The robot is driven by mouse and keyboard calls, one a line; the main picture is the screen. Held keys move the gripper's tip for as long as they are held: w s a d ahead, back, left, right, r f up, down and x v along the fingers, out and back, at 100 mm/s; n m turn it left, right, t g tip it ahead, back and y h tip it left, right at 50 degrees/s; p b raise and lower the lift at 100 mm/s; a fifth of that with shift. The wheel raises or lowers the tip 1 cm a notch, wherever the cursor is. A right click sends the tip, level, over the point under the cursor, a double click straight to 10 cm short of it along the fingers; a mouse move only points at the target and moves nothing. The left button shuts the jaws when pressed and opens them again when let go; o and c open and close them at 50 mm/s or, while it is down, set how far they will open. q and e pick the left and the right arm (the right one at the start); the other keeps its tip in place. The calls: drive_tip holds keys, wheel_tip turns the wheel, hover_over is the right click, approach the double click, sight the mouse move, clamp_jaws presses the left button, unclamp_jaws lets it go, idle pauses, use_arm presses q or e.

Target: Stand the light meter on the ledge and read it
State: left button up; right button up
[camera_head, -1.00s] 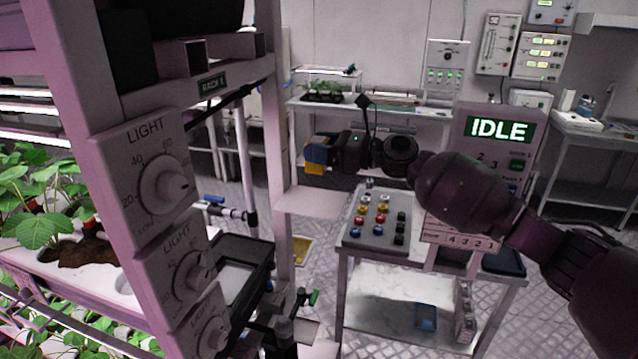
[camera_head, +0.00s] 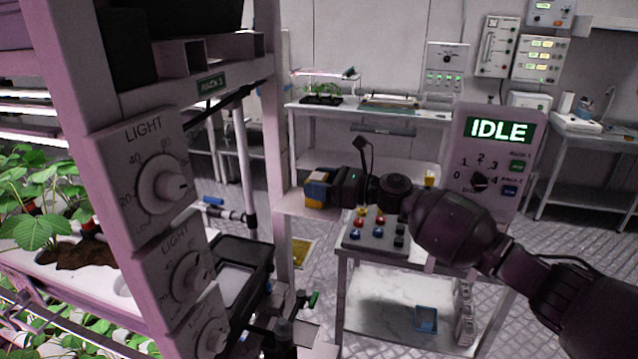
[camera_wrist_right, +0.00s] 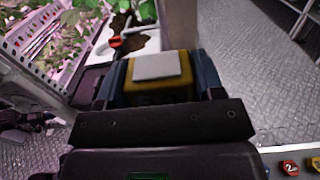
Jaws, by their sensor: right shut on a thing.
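The light meter, a small yellow block (camera_head: 314,204) with a white top pad, is in my right gripper (camera_head: 318,188). In the wrist view the meter (camera_wrist_right: 158,67) sits between the blue fingers, pad facing the camera. My right gripper is shut on it. The ledge (camera_head: 288,208) is a pale flat plate on the rack post. The meter is at the ledge, low over its right part. I cannot tell whether it touches. The meter's display does not show. My left gripper is not in view.
The rack post (camera_head: 275,150) stands beside the ledge. Light dials (camera_head: 162,185) are on the rack at left. A cart (camera_head: 343,285) holds a panel of coloured knobs (camera_head: 372,235) under my right arm. A control box (camera_head: 500,150) reads IDLE.

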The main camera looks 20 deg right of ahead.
drive_tip(key=o, duration=1)
drive_tip(key=shift+f, duration=0.1)
drive_tip(key=v, duration=0.7)
drive_tip(key=shift+s+d+b, duration=0.15)
drive_tip(key=shift+d+b, duration=0.1)
drive_tip(key=shift+b, duration=0.15)
drive_tip(key=shift+s, duration=0.1)
